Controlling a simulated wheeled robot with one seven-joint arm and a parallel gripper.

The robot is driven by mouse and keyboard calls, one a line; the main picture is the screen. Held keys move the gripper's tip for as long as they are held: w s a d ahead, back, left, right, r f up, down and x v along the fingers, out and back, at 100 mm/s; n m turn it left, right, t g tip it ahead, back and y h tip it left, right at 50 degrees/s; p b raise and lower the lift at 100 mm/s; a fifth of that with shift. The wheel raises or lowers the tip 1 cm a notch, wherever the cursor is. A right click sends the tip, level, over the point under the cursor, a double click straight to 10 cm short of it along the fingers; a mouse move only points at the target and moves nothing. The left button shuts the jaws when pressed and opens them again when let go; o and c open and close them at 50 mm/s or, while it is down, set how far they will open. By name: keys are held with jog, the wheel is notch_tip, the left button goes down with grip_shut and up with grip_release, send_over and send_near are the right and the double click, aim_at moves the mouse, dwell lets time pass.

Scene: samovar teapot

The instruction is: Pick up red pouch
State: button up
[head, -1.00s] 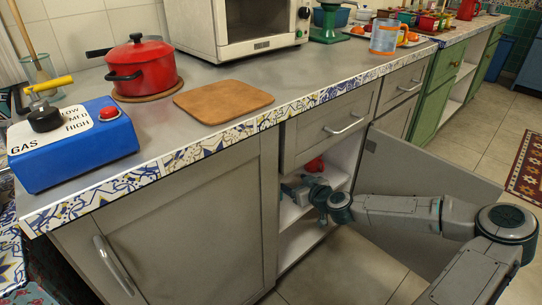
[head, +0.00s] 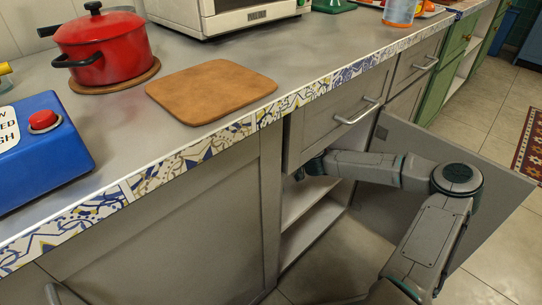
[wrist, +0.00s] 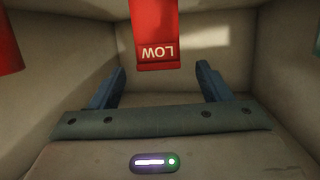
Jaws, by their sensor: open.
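In the wrist view, a red item (wrist: 155,30) with upside-down white letters "LOW" comes down from the top edge; it looks like the red pouch, but its full shape is cut off. My gripper (wrist: 161,67) is open, with one blue-grey finger on each side of the red item's lower end. I cannot tell whether the fingers touch it. In the head view my arm reaches into the open cabinet, and the gripper and the red item are hidden there.
Another red thing (wrist: 8,42) shows at the wrist view's left edge. The cabinet's shelf (head: 310,198) and open door (head: 410,185) lie close around my arm. On the counter are a red pot (head: 100,50), a brown board (head: 210,90) and a blue box (head: 45,150).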

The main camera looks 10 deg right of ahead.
jog(key=b+x, duration=0.1)
jog(key=x, duration=0.1)
jog(key=b+x, duration=0.1)
jog(key=x, duration=0.1)
jog(key=shift+w+a+f+b, duration=0.1)
jog(key=shift+w+f+b, duration=0.1)
jog(key=shift+f+b, duration=0.15)
jog(key=shift+w+a, duration=0.15)
jog(key=shift+w, duration=0.25)
jog(key=c, duration=1.3)
